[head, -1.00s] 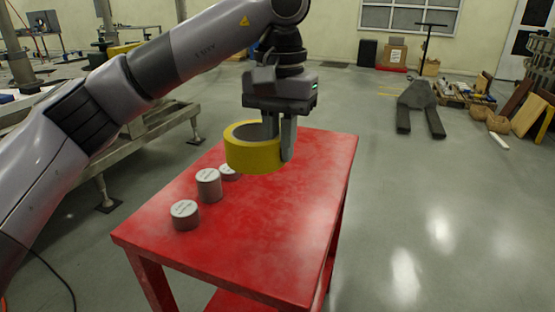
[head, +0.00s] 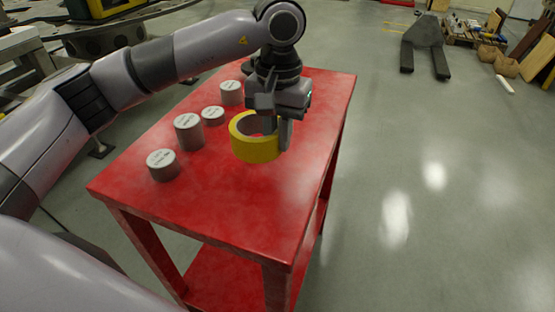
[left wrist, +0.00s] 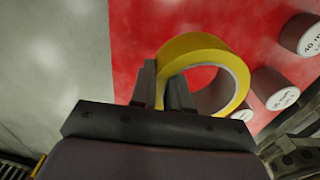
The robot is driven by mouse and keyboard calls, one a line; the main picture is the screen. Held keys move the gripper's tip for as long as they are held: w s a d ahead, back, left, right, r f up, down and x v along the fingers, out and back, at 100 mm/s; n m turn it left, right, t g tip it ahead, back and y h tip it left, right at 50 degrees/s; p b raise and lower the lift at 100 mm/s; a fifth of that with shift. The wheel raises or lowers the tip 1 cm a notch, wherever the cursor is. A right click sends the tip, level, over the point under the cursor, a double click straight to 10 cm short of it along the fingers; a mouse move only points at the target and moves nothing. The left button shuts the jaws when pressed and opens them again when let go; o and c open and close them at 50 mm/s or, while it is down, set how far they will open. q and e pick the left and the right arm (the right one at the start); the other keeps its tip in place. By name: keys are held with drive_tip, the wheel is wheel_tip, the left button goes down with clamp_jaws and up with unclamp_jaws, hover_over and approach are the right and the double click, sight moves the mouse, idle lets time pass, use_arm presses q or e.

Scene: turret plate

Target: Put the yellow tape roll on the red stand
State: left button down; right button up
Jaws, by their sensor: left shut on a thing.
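The yellow tape roll (head: 254,150) is a wide ring with a grey inside. My left gripper (head: 284,137) points down and is shut on the right side of its wall, one finger inside the ring. The roll is over the middle of the red stand (head: 235,207); I cannot tell if it touches the top. In the left wrist view, the roll (left wrist: 207,43) is between the fingers (left wrist: 161,88), with the red top (left wrist: 140,30) behind it. My right gripper is not in view.
Several grey cylinders with white labelled tops stand along the stand's left side, among them a near one (head: 163,166) and a taller one (head: 188,133). The stand's front and right areas are clear. A dark pallet jack (head: 425,45) is far off on the floor.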

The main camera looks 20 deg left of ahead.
sight(278, 178)
use_arm(q)
drive_tip(key=shift+f, duration=3.5)
drive_tip(key=shift+f, duration=0.15)
drive_tip(key=c, duration=1.1)
unclamp_jaws()
wheel_tip(278, 178, up, 12)
drive_tip(key=shift+r+b, duration=0.2)
drive_tip(key=shift+b, duration=0.2)
drive_tip(key=shift+f, duration=0.1)
